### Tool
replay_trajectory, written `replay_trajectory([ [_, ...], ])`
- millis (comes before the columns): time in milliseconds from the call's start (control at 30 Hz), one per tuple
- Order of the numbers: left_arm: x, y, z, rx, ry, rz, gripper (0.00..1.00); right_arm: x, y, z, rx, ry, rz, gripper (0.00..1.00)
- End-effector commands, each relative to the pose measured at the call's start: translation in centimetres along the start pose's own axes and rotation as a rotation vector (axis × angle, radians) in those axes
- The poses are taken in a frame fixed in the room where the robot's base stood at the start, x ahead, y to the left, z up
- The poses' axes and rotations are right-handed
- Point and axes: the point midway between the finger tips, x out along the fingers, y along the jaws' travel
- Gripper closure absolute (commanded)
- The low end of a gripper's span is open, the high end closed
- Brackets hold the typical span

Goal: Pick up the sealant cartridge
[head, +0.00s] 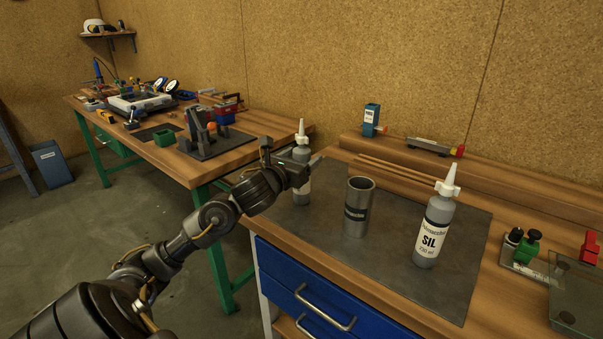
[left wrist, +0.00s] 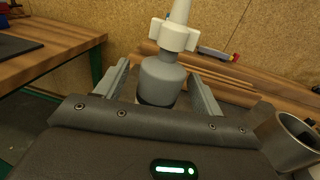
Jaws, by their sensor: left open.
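A grey sealant cartridge (head: 301,154) with a white nozzle stands upright at the left end of the dark mat (head: 330,222). My left gripper (head: 304,170) is at this cartridge, and its hand hides part of it. In the left wrist view the cartridge (left wrist: 162,80) stands between the two open fingers (left wrist: 162,92), with small gaps on both sides. Its lower part is hidden behind the hand. A second, similar cartridge labelled SIL (head: 435,230) stands upright on the right part of the mat. My right gripper is not in view.
A grey metal cylinder (head: 358,205), open at the top, stands between the two cartridges; it also shows in the left wrist view (left wrist: 288,140). Clamps (head: 527,247) and a glass pane (head: 577,300) are at the right. Wooden strips and small tools lie along the back.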

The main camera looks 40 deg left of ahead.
Motion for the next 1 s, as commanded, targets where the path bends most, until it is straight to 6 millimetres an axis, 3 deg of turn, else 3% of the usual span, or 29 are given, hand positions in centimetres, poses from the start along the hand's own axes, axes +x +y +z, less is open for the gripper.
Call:
replay_trajectory([
  [200, 2.4, 0.0, 0.1, -0.001, 0.000, 0.001, 0.32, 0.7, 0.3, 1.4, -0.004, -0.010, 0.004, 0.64],
  [467, 2.6, 0.0, 0.1, 0.000, -0.001, -0.001, 0.32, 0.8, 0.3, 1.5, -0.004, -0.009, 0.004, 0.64],
  [1000, 2.5, 0.0, 0.1, 0.000, 0.000, 0.000, 1.00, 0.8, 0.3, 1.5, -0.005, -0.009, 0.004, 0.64],
])
